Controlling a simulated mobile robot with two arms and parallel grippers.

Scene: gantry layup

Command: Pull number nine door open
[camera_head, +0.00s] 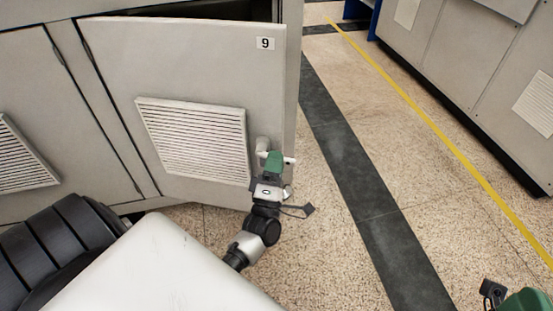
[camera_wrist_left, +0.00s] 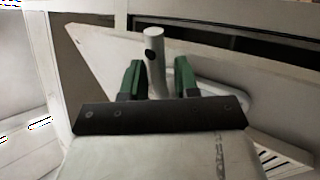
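The number nine door (camera_head: 200,65) is a grey cabinet door with a "9" label (camera_head: 265,43) near its top right corner. It stands ajar, with a dark gap along its top edge. Its pale handle (camera_head: 262,146) is near the right edge. My left gripper (camera_head: 274,160) is at the handle.
A neighbouring grey door (camera_head: 50,110) with a vent is on the left. Speckled floor with a dark strip (camera_head: 350,180) and a yellow line (camera_head: 430,115) lies free to the right. A row of grey cabinets (camera_head: 470,80) stands at the far right.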

